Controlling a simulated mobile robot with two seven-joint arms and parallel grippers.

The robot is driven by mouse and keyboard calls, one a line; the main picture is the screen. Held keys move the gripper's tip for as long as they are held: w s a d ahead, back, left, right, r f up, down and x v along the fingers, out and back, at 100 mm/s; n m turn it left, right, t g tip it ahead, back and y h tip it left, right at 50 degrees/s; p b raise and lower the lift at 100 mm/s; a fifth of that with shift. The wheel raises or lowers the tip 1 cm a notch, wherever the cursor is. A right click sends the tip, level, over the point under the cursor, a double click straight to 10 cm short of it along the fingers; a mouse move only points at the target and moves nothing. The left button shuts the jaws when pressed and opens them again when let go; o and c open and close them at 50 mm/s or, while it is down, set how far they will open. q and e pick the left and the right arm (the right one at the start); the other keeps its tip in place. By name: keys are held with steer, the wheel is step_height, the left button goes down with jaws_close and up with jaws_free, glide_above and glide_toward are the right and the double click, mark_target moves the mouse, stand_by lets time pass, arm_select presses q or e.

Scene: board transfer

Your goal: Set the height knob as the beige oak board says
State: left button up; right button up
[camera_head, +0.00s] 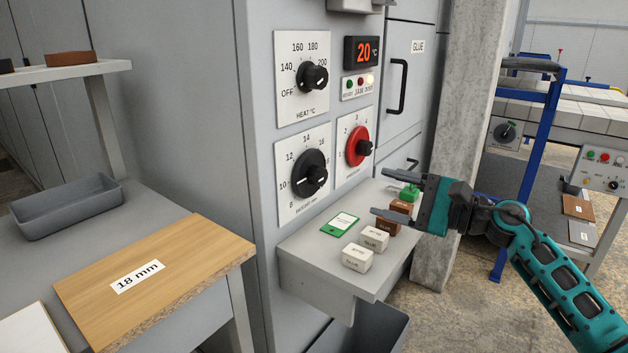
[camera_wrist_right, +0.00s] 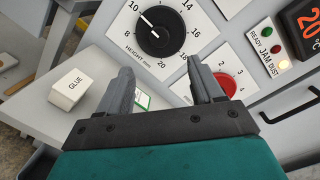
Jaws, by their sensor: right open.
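The beige oak board (camera_head: 190,262) lies on the left table, its white label reading 18 mm. The black height knob (camera_head: 308,172) is on the machine's front, below the heat knob; its dial is numbered in mm. It also shows in the right wrist view (camera_wrist_right: 162,30), where its white mark points toward 10. My right gripper (camera_head: 392,194) is open and empty over the small shelf, to the right of the knob. Its fingers (camera_wrist_right: 159,74) point toward the panel in the wrist view, apart from the knob. My left gripper is not in view.
A red knob (camera_head: 358,147) sits right of the height knob, and a black heat knob (camera_head: 312,77) above. The shelf (camera_head: 310,258) bears a green-edged card (camera_head: 340,223), white blocks (camera_head: 357,257), brown blocks and a green piece. A grey tray (camera_head: 68,207) stands at left.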

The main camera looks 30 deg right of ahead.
mark_target(324, 177)
steer(key=shift+w+a+r, duration=0.1)
steer(key=shift+w+a, duration=0.25)
steer(key=shift+w, duration=0.2)
steer(key=p+x, duration=0.1)
steer(key=x, duration=0.8)
steer(key=shift+w+a, duration=0.1)
steer(key=shift+w, duration=0.1)
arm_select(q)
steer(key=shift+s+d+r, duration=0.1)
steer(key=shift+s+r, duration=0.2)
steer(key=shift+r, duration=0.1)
arm_select(e)
steer(key=shift+x, duration=0.9)
steer(key=shift+c, duration=0.2)
steer(key=c, duration=1)
